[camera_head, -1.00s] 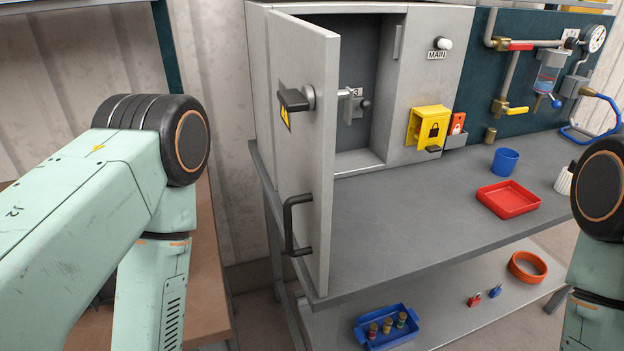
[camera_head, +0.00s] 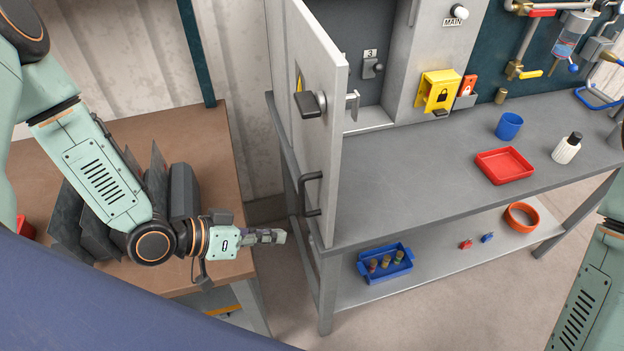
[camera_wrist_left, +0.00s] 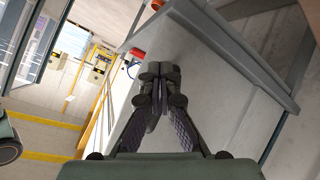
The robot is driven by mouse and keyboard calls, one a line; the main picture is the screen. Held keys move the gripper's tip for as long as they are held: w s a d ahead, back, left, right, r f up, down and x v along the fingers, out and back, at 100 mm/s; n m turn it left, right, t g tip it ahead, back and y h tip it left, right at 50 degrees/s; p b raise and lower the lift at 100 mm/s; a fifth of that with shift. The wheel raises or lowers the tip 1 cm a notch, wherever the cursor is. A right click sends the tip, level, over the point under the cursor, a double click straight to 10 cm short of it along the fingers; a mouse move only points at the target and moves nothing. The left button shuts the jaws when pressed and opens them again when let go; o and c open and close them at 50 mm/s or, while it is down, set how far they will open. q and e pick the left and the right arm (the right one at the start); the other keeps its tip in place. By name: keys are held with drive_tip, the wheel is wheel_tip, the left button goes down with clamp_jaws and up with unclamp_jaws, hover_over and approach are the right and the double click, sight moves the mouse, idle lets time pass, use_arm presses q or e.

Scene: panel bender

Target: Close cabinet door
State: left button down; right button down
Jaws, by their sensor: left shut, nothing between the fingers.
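The grey cabinet door (camera_head: 318,150) stands open in the head view, swung out toward me over the bench's left end. Its outer face carries a black knob (camera_head: 308,103) and a black pull handle (camera_head: 310,193). The cabinet interior (camera_head: 362,60) shows behind it. My left gripper (camera_head: 280,237) is shut and empty, left of the door and lower than the pull handle, apart from both. Its closed fingers show in the left wrist view (camera_wrist_left: 158,72). My right arm enters at the right edge; its gripper is out of view.
The grey bench (camera_head: 420,180) holds a red tray (camera_head: 504,165), a blue cup (camera_head: 509,126) and a white bottle (camera_head: 566,148). A brown table (camera_head: 215,150) with dark plates stands left, with a gap between.

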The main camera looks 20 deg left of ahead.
sight(327, 185)
use_arm(q)
drive_tip(key=s+a+r+m+t+h, duration=0.1)
drive_tip(key=a+r+m+t+h, duration=0.1)
drive_tip(key=a+r+m+h, duration=0.55)
drive_tip(key=shift+m+y, duration=0.25)
drive_tip(key=shift+y, duration=0.3)
drive_tip(key=b+x, duration=0.3)
drive_tip(key=x, duration=0.1)
drive_tip(key=r+b+x, duration=0.1)
drive_tip(key=b+x, duration=0.2)
drive_tip(key=x, duration=0.2)
drive_tip(key=s+b+x, duration=0.1)
drive_tip(key=b+x, duration=0.2)
drive_tip(key=x, duration=0.1)
drive_tip(key=shift+w+d+r, duration=0.1)
drive_tip(key=shift+d+r, duration=0.2)
drive_tip(key=shift+d, duration=0.3)
drive_tip(key=shift+b+x, duration=0.45)
drive_tip(key=shift+x, duration=0.35)
drive_tip(key=shift+r, duration=0.1)
